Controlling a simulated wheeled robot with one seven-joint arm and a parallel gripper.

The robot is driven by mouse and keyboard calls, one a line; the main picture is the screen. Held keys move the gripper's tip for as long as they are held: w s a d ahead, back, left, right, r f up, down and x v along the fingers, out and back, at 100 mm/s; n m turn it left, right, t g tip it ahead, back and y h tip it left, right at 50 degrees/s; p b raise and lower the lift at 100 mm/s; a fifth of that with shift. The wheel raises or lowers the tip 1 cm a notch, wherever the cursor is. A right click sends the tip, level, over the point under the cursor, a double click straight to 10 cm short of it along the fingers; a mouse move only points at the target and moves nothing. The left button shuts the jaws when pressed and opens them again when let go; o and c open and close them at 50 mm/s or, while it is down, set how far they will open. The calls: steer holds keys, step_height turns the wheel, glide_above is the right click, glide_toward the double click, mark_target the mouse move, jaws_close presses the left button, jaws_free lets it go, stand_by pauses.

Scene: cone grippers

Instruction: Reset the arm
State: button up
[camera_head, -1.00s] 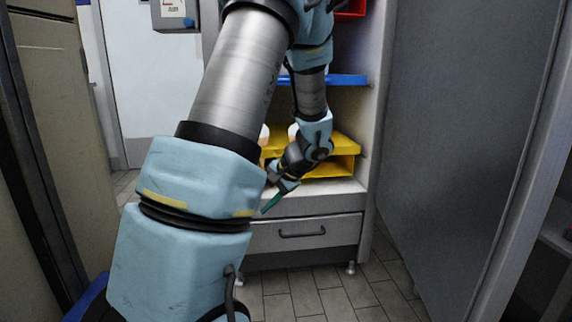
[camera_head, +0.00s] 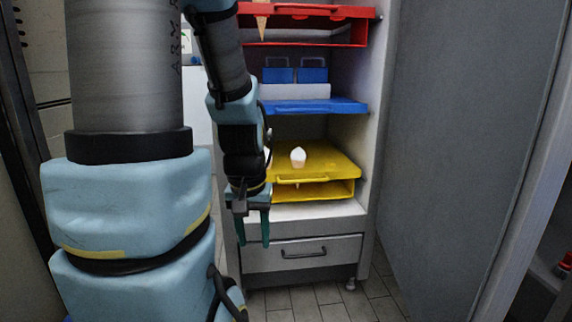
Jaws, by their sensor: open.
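My gripper (camera_head: 254,228) hangs fingers-down in front of the cabinet's lower left part, its green fingers apart with nothing between them. My arm fills the left side of the view. A yellow tray (camera_head: 335,165) stands on the shelf behind and to the right of my gripper. A white-topped cone (camera_head: 298,157) sits upright in the yellow tray, apart from my gripper. Part of another white top shows at the left of the tray, mostly hidden by my arm.
A drawer (camera_head: 300,253) is below. A grey panel (camera_head: 450,130) stands close on the right.

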step_height(320, 180, up, 29)
steer(key=p, duration=2.6)
steer(key=shift+f, duration=0.2)
